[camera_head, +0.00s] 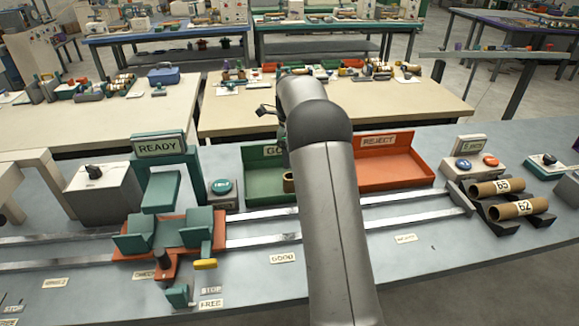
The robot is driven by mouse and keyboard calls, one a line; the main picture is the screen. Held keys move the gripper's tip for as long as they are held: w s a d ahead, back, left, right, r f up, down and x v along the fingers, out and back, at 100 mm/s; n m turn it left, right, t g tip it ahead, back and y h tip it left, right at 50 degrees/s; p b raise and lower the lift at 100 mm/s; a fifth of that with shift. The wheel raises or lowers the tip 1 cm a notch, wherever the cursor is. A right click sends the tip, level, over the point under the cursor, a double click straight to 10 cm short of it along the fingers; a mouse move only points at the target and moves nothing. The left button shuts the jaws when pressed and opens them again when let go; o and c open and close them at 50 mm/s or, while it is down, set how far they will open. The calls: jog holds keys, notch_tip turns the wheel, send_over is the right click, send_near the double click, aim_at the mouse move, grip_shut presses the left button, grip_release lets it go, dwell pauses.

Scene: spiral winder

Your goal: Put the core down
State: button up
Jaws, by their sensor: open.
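A brown cardboard core (288,183) shows at the front right of the green GOOD tray (261,160), partly hidden behind my arm. I cannot tell whether it touches the tray floor. A dark part of my gripper (278,122) shows just left of my arm, above the tray. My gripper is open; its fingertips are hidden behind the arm. Two more cores, marked 65 (496,187) and 62 (518,208), lie on a dark rack (485,211) at the right.
The red REJECT tray (392,170) right of my arm looks empty. A green-and-orange carriage (190,244) stands on metal rails (262,241) at the left, under a READY sign (159,146). Button boxes stand behind the rails. The bench front right of my arm is mostly clear.

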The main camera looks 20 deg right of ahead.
jog(key=s+a+r+n, duration=0.4)
jog(key=s+a+n, duration=0.2)
jog(key=s, duration=0.2)
jog(key=s+a+r+n, duration=0.3)
jog(key=s+a+n, duration=0.35)
jog(key=s, duration=0.25)
jog(key=s+a+f+n, duration=0.1)
jog(key=s+a+n, duration=0.1)
jog(key=s+n, duration=0.2)
jog(key=s+a+f+n, duration=0.2)
jog(key=s+n, duration=0.3)
jog(key=s, duration=0.5)
jog(key=s+a+f+n, duration=0.2)
jog(key=s+a+n, duration=0.1)
jog(key=s, duration=0.5)
jog(key=shift+f+n, duration=0.25)
jog(key=shift+n, duration=0.5)
jog(key=shift+a, duration=0.1)
jog(key=shift+c, duration=0.3)
